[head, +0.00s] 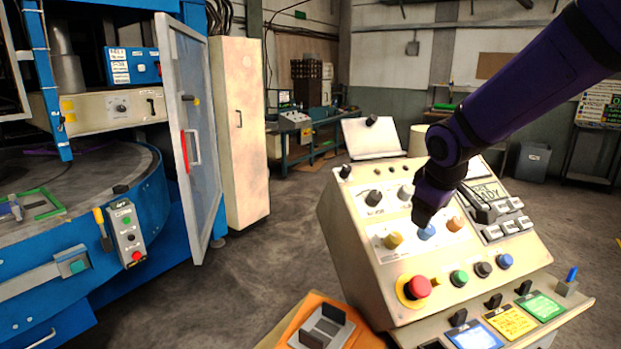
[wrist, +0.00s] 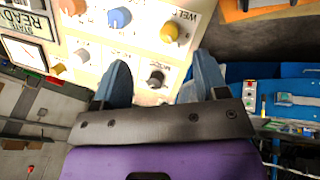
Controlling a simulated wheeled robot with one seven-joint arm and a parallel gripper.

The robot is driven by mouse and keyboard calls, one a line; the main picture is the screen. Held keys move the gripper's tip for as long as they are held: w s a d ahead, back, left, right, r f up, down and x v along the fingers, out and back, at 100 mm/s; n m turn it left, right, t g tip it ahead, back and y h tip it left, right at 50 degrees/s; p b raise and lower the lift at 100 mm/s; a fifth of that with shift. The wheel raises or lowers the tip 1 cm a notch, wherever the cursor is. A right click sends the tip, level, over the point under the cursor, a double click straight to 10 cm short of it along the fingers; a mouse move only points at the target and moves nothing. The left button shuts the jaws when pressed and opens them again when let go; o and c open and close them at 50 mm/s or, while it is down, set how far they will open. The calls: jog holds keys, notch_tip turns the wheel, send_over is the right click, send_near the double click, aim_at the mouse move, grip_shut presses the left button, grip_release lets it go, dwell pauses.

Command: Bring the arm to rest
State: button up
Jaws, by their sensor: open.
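My purple arm reaches in from the upper right of the head view over the sloped control console (head: 350,240). My gripper (head: 421,218) hangs in front of the console's knobs, and its jaws are hard to make out there. In the wrist view my gripper (wrist: 160,72) shows two blue-grey fingers spread apart, with nothing held. A dark knob (wrist: 156,79) on the panel appears between the fingers; how far it lies beyond them I cannot tell. The yellow knob (head: 393,240), blue knob (head: 427,232) and orange knob (head: 454,224) sit close to my gripper in the picture.
A red mushroom button (head: 418,287) sits low on the console face. Coloured label cards (head: 510,321) lie on its front ledge. An orange tray (head: 285,335) stands in front. A blue machine with an open door (head: 195,150) is at left. Bare floor (head: 270,255) lies between.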

jog(key=s+d+r+m, duration=0.1)
jog(key=s+r+m, duration=0.1)
jog(key=s, duration=0.7)
jog(key=s+d+r+m, duration=0.2)
jog(key=s+r+m, duration=0.1)
jog(key=s, duration=0.6)
jog(key=s+d+r+m+y, duration=0.1)
jog(key=s+r+m, duration=0.1)
jog(key=s, duration=0.7)
jog(key=shift+d+r+m, duration=0.15)
jog(key=shift+r+m, duration=0.15)
jog(key=shift+r, duration=0.6)
